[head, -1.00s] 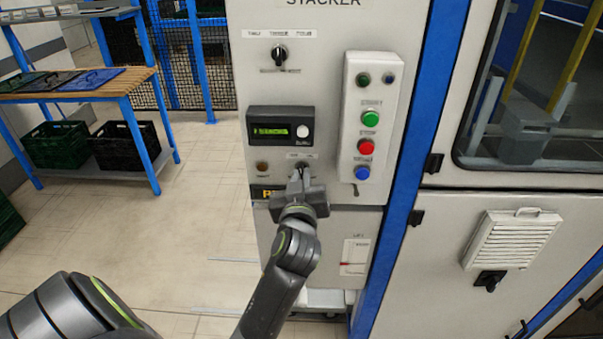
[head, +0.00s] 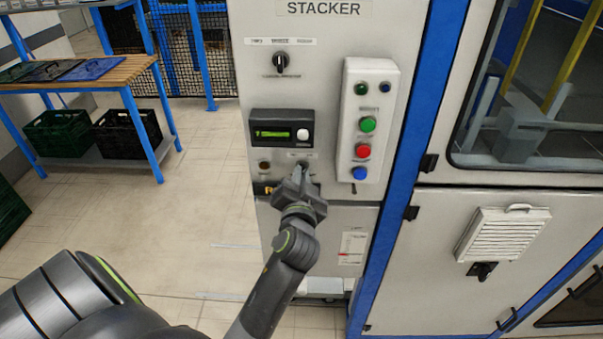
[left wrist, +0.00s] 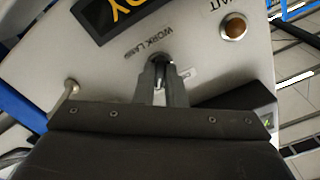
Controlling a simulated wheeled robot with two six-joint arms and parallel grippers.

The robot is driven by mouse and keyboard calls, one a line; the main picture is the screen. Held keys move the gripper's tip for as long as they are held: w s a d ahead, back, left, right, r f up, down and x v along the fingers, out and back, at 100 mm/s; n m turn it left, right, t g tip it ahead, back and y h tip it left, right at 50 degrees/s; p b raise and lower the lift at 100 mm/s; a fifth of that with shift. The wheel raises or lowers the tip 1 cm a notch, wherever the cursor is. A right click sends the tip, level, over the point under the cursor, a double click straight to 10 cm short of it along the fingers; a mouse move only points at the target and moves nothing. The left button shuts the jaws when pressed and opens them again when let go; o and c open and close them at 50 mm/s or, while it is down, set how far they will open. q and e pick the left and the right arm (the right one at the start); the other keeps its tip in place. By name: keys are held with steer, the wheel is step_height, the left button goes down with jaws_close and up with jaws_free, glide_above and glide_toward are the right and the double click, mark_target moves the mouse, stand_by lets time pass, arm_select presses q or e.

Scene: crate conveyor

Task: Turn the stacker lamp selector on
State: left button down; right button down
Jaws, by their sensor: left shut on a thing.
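The lamp selector (left wrist: 160,65) is a small dark knob on the grey stacker panel (head: 330,225), under a label reading like "WORK LAMP" in the left wrist view. My left gripper (left wrist: 161,85) is shut on this knob, with a finger on each side of it. In the head view the left gripper (head: 301,176) is at the lower part of the panel, below the small display, and its fingers hide most of the knob. The exact angle of the knob is hard to read. My right gripper is not in view.
An amber lamp (head: 264,165) is beside the selector. Above are a display (head: 281,128) and another rotary switch (head: 281,59). A button box (head: 366,120) with green, red and blue buttons is close on the right. Open floor (head: 200,220) lies left of the panel.

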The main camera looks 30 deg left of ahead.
arm_select(q)
steer(key=shift+m, duration=0.5)
steer(key=c, duration=1.5)
jaws_free()
